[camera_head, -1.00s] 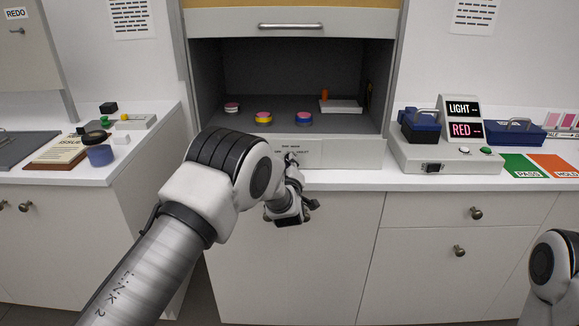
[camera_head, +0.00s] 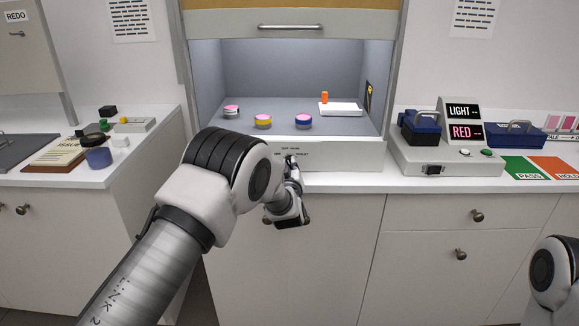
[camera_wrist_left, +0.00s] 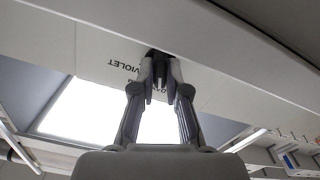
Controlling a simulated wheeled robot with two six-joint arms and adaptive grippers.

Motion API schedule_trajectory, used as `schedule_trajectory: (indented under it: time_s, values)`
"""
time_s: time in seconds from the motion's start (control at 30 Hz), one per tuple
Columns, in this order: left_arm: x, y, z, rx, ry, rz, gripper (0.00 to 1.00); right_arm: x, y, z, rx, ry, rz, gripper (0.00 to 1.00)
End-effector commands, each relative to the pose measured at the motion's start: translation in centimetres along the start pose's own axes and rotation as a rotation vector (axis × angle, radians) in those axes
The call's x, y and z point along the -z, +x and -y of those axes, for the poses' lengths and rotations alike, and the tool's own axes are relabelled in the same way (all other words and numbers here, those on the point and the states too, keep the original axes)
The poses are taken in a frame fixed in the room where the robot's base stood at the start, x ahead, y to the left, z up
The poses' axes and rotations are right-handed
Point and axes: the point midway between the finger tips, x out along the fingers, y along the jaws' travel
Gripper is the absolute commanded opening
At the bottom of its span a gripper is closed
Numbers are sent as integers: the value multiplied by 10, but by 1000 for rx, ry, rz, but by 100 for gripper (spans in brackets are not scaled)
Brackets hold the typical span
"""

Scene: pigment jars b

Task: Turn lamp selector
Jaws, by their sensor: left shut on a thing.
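The lamp selector (camera_head: 289,158) is a small dark knob on the white front panel (camera_head: 345,154) below the lit cabinet. Small lettering surrounds it, and the word VIOLET is legible in the wrist view. My left gripper (camera_head: 293,168) reaches up to the panel and is shut on the selector. In the left wrist view my left gripper (camera_wrist_left: 160,80) has its two fingertips on either side of the dark selector (camera_wrist_left: 154,54). The fingers partly hide the knob, so its exact pointing direction is unclear. My right gripper is out of view.
Three lidded jars, white (camera_head: 231,111), yellow (camera_head: 263,121) and blue (camera_head: 303,121), stand inside the cabinet. A white tray (camera_head: 341,109) with an orange item is behind them. A LIGHT/RED display unit (camera_head: 461,121) stands on the right counter.

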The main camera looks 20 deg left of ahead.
Motion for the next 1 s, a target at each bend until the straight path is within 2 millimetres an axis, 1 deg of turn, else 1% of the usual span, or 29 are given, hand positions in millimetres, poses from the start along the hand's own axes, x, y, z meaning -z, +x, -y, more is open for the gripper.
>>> schedule_trajectory:
  time_s: [0.17,0.2,0.23,0.53,0.63,0.67,0.77,0.9,1.0]
  values:
    - [0,0,0,0,-1,0,0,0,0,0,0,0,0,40]
    - [0,0,0,0,-1,0,28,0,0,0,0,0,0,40]
    - [0,0,0,0,-1,0,38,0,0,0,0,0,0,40]
    - [0,-1,0,0,-2,0,39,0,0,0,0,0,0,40]
    - [0,-7,-1,-1,-2,0,39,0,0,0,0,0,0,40]
    - [0,-12,-1,0,-2,1,39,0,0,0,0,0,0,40]
    - [0,-32,-1,-1,1,2,39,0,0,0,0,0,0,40]
    - [0,-69,-1,-1,2,2,39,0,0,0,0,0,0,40]
    - [0,-93,-1,-2,3,2,39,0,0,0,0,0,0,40]
